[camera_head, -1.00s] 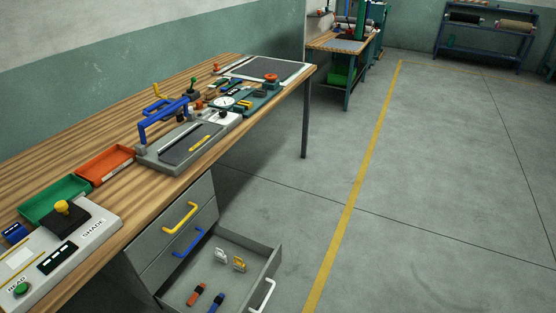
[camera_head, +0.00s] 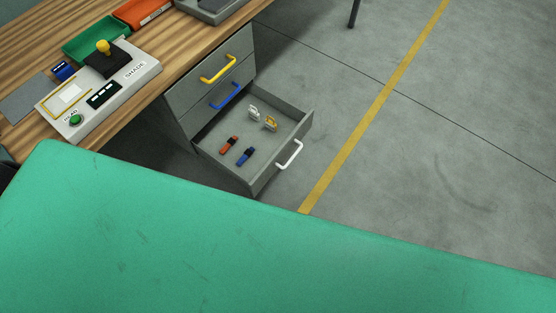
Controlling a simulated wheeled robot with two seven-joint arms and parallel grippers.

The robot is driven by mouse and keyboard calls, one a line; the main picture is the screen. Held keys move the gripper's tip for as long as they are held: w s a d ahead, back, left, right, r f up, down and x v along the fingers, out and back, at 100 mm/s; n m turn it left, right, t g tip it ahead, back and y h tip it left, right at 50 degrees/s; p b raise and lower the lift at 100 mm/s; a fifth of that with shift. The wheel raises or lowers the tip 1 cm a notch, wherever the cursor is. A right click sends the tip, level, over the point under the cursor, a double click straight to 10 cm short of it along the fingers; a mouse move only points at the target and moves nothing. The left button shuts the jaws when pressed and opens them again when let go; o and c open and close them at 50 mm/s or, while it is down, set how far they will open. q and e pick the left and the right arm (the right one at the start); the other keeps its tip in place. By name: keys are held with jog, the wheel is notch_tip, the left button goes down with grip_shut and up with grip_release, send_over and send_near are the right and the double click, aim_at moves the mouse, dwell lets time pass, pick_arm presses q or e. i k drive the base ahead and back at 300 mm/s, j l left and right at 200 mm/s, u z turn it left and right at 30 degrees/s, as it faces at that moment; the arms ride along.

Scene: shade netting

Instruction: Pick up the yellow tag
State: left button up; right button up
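A small yellow piece (camera_head: 270,123), seemingly the yellow tag, stands in the open bottom drawer (camera_head: 281,175) of the grey cabinet under the bench. A similar white piece (camera_head: 254,113) is just left of it. An orange-and-black item (camera_head: 229,145) and a blue-and-black item (camera_head: 246,156) lie nearer the drawer's front left. Neither of my grippers is in view.
The wooden bench (camera_head: 35,43) carries a grey reader box (camera_head: 128,77), a green tray (camera_head: 93,40) and an orange tray (camera_head: 142,12). Two closed drawers sit above the open one. A large green surface (camera_head: 250,260) fills the foreground. Floor right of the drawer is clear.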

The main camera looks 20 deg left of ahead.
aim_at(272, 126)
jog(key=i+l+u, duration=0.45)
jog(key=u, duration=0.3)
jog(key=i+l+u, duration=0.15)
jog(key=l+u, duration=0.2)
